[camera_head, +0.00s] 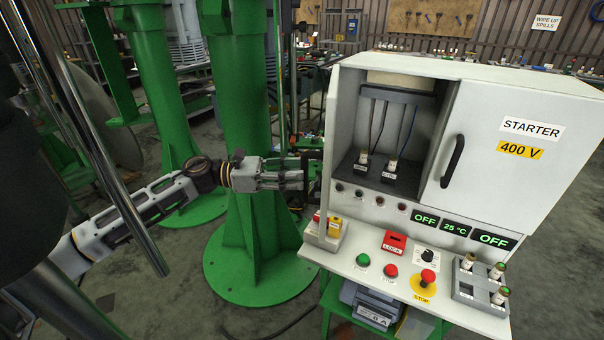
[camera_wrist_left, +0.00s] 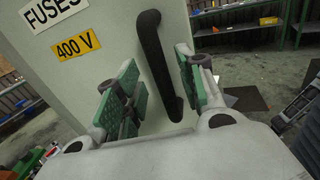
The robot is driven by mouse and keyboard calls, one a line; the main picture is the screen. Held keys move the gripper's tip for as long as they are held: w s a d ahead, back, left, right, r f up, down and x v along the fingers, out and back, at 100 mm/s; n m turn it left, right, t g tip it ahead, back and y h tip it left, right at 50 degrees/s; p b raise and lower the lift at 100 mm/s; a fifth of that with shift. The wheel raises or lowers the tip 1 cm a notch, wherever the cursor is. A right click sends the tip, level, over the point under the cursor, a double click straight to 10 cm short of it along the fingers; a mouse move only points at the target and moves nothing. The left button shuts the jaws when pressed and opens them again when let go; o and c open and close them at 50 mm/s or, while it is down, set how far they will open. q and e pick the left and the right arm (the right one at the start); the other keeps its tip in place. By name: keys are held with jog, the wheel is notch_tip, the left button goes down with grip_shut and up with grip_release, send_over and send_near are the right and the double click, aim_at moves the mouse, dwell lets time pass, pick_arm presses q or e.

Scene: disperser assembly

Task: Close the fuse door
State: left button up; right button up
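The fuse door (camera_head: 329,150) stands swung open, seen nearly edge-on at the left side of the white cabinet. In the left wrist view its outer face (camera_wrist_left: 110,25) carries "FUSES" and "400 V" labels and a black handle (camera_wrist_left: 158,62). My left gripper (camera_head: 303,176) is at the door's outer side. In the left wrist view its green-padded fingers (camera_wrist_left: 157,85) are apart, with the handle between them. A gap shows on the left of the handle; contact on the right is unclear. The open fuse bay (camera_head: 388,130) holds two fuses. My right gripper is not in view.
The starter door (camera_head: 500,180) is shut. The console ledge (camera_head: 345,262) below carries buttons, a red lock (camera_head: 394,242), an emergency stop (camera_head: 427,280) and a grey fuse holder (camera_head: 470,285). A green pillar (camera_head: 240,110) stands just behind my left arm.

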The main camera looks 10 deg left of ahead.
pick_arm(q)
jog(key=s+a, duration=0.1)
jog(key=a, duration=0.7)
jog(key=shift+s+a, duration=0.2)
jog(key=shift+a, duration=0.1)
